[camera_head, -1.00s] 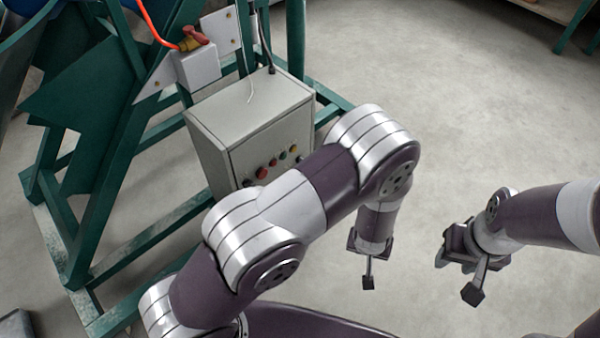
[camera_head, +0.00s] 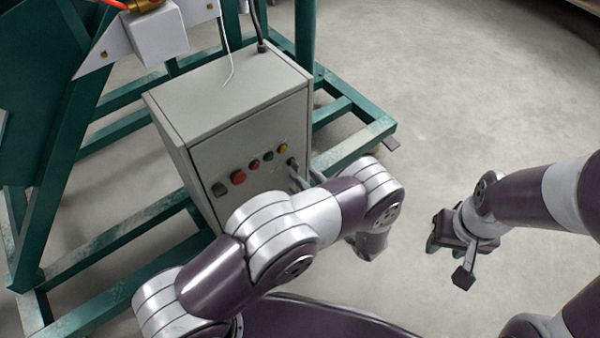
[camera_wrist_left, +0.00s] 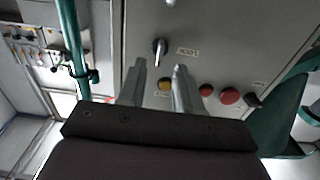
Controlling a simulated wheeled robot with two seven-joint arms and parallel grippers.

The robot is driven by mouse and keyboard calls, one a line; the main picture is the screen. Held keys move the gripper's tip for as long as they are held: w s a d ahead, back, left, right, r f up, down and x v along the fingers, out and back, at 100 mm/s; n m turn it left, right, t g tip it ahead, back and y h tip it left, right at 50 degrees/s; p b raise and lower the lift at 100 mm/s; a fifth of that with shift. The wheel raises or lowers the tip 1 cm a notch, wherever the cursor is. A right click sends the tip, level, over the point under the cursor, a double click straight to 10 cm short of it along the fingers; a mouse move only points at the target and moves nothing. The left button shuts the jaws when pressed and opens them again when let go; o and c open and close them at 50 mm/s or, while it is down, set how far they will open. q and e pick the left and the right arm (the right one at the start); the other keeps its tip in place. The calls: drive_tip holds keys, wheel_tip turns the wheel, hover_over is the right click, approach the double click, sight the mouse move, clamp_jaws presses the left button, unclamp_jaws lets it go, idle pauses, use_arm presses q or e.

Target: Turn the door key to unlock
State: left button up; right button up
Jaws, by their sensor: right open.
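The grey control box (camera_head: 240,130) stands upright on the green frame with its front panel toward me. The door key (camera_head: 293,161) is a small metal piece near the panel's right edge, below a yellow button. In the left wrist view the key (camera_wrist_left: 158,47) sits upright beside a small label, just past the fingertips and in line with the gap between them. My left gripper (camera_head: 306,180) is in front of the panel, open, with nothing between its fingers (camera_wrist_left: 157,72). My right gripper (camera_head: 450,236) is open and empty, out to the right, away from the box.
A red button (camera_head: 238,177), other coloured buttons and a black knob (camera_head: 220,189) line the panel. Green frame bars (camera_head: 345,150) run beside and below the box. A white box (camera_head: 158,38) hangs at upper left. The floor at right (camera_head: 450,110) is clear.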

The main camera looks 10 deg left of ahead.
sight(298, 168)
use_arm(q)
drive_tip(key=b+x, duration=0.1)
drive_tip(key=x, duration=0.3)
drive_tip(key=shift+w+a, duration=0.15)
clamp_jaws()
use_arm(e)
drive_tip(key=shift+f, duration=0.85)
drive_tip(key=shift+r, duration=0.1)
use_arm(q)
drive_tip(key=shift+r+m+p, duration=0.15)
drive_tip(key=shift+m+p, duration=0.75)
drive_tip(key=shift+m, duration=0.3)
drive_tip(key=shift+w+f+m+p, duration=0.1)
drive_tip(key=shift+m+p, duration=0.75)
drive_tip(key=shift+m, duration=2)
drive_tip(key=shift+f+m+p, duration=0.15)
drive_tip(key=shift+m+p, duration=0.7)
drive_tip(key=shift+m, duration=2)
use_arm(e)
drive_tip(key=shift+r, duration=2.45)
